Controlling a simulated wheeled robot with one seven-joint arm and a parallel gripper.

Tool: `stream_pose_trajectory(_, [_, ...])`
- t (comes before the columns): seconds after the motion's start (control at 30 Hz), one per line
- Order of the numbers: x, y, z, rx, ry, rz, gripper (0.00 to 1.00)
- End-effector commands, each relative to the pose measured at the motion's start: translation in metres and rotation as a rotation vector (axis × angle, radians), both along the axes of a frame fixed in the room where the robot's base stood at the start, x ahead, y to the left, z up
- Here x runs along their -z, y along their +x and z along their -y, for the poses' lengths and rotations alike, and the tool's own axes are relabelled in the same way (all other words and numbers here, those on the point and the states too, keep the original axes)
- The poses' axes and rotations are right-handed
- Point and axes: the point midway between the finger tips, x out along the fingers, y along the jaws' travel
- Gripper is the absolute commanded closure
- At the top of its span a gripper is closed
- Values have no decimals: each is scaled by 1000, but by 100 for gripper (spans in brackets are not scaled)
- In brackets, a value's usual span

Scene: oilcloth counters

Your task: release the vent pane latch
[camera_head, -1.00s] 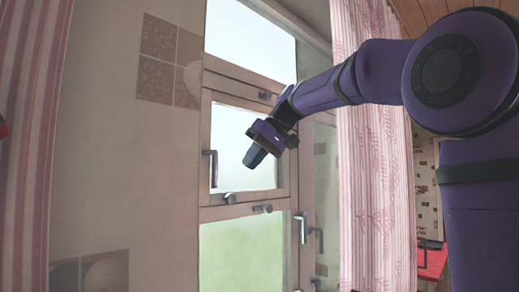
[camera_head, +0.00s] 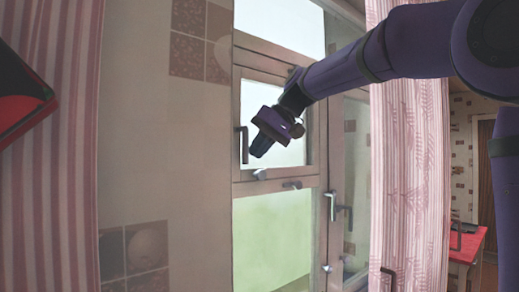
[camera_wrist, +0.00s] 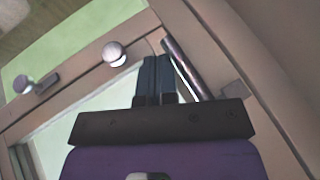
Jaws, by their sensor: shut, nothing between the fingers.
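The vent pane (camera_head: 281,97) is the small framed pane in the middle of the window, and it looks closed. A dark upright handle (camera_head: 244,145) is on its left frame member; it shows as a slanted bar in the wrist view (camera_wrist: 183,68). A round knob (camera_head: 260,174) sits at the pane's lower edge, also in the wrist view (camera_wrist: 114,53). My gripper (camera_head: 258,153) is shut and empty in front of the pane, just right of the handle. In the wrist view its fingertips (camera_wrist: 156,60) appear beside the handle; I cannot tell whether they touch.
A second knob with a short bar (camera_head: 292,185) is right of the first. Other handles (camera_head: 331,205) are on the window frame farther right. Pink curtains hang left (camera_head: 60,150) and right (camera_head: 408,170). A red object (camera_head: 22,105) is far left, and a red table (camera_head: 466,244) lower right.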

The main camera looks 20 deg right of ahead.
Motion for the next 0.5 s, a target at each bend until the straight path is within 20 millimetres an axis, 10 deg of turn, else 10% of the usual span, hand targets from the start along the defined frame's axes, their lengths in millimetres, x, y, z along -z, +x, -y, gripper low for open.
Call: stream_pose_trajectory(0.5, [3, -1, -4, -1, 79, -27, 100])
